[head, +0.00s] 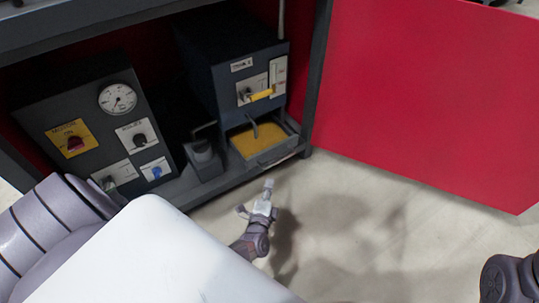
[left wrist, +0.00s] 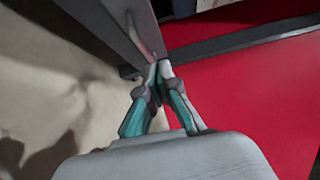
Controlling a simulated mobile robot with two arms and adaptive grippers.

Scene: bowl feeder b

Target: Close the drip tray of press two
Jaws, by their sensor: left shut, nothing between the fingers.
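Press two is the dark box unit (head: 228,82) inside the cabinet, with a small label whose text I cannot read clearly and a yellow handle (head: 262,95). Its drip tray (head: 283,153), a dark tray with a yellow-brown inside, sticks out below the front, so it stands open. My left gripper (head: 268,187) is just in front of and below the tray, over the floor, apart from it in the head view. In the left wrist view its fingers (left wrist: 158,70) are together with nothing between them, close to a dark grey panel edge. Whether they touch it I cannot tell.
A control panel (head: 95,120) with a gauge and knobs stands left of the press. A small dark block (head: 203,158) sits beside the tray. The dark cabinet post (head: 317,80) and a red panel (head: 425,90) are to the right. The floor (head: 370,220) in front is clear.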

